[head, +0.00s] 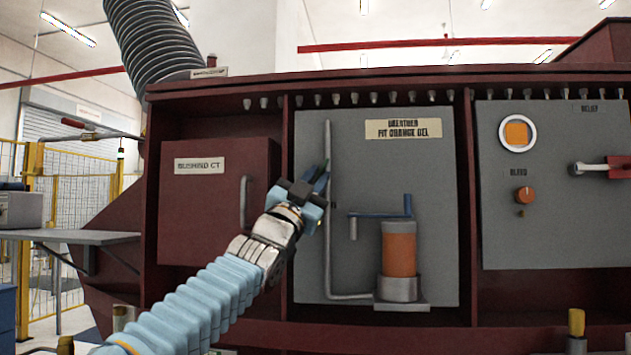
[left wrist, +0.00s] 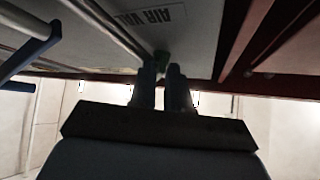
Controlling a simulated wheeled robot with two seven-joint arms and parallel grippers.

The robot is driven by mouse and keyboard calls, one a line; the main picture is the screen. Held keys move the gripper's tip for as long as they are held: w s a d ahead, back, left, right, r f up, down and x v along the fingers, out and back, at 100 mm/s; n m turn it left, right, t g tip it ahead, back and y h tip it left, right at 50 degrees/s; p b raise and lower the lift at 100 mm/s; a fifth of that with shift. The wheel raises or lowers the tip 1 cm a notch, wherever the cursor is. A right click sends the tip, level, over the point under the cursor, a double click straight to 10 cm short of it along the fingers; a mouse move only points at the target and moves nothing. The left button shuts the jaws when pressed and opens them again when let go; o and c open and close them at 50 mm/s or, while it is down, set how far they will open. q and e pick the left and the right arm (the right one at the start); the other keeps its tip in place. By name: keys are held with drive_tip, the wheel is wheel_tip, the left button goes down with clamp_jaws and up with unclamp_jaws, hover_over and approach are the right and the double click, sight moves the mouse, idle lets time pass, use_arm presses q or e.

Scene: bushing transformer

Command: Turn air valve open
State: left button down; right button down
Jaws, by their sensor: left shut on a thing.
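The air valve's small green part (left wrist: 162,57) shows between my left fingertips in the left wrist view, beside a grey pipe. Above it a label (left wrist: 150,17) reads "AIR VAL", cut short by the upside-down, tilted view. My left gripper (head: 318,186) is at the upright grey pipe (head: 328,240) on the grey breather panel, shut on the valve handle. In the left wrist view the two fingers (left wrist: 162,88) reach up to the green part. The gripper hides most of the handle in the head view, so its angle is hard to tell. My right gripper is not in view.
An orange breather cylinder (head: 399,250) with a blue bar (head: 380,214) stands right of the pipe. The "BUSHING CT" door (head: 215,210) with its grey handle (head: 244,202) is left. A right-hand panel (head: 550,235) carries an orange knob (head: 524,195) and a red-tipped lever (head: 615,168).

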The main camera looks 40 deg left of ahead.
use_arm(q)
drive_tip(key=n+y+b, duration=0.1)
drive_tip(key=n, duration=0.1)
drive_tip(key=n+y+b, duration=0.1)
drive_tip(key=y+b, duration=0.1)
drive_tip(key=n+y+b, duration=0.1)
drive_tip(key=n+y, duration=0.1)
drive_tip(key=shift+d+n, duration=0.25)
drive_tip(key=shift+n, duration=0.05)
drive_tip(key=n+y+p, duration=0.1)
drive_tip(key=n, duration=0.1)
drive_tip(key=n+g+y+p, duration=0.1)
drive_tip(key=y, duration=0.1)
drive_tip(key=shift+w+d+r+n, duration=0.1)
drive_tip(key=shift+d+r+n, duration=0.1)
drive_tip(key=shift+r+n, duration=0.2)
drive_tip(key=n+y, duration=0.1)
drive_tip(key=n+g+y, duration=0.1)
drive_tip(key=shift+f+n+y, duration=0.25)
drive_tip(key=shift+n+y, duration=0.15)
drive_tip(key=shift+a, duration=0.1)
drive_tip(key=c, duration=1.3)
unclamp_jaws()
drive_tip(key=shift+f, duration=0.1)
drive_tip(key=shift+w, duration=0.1)
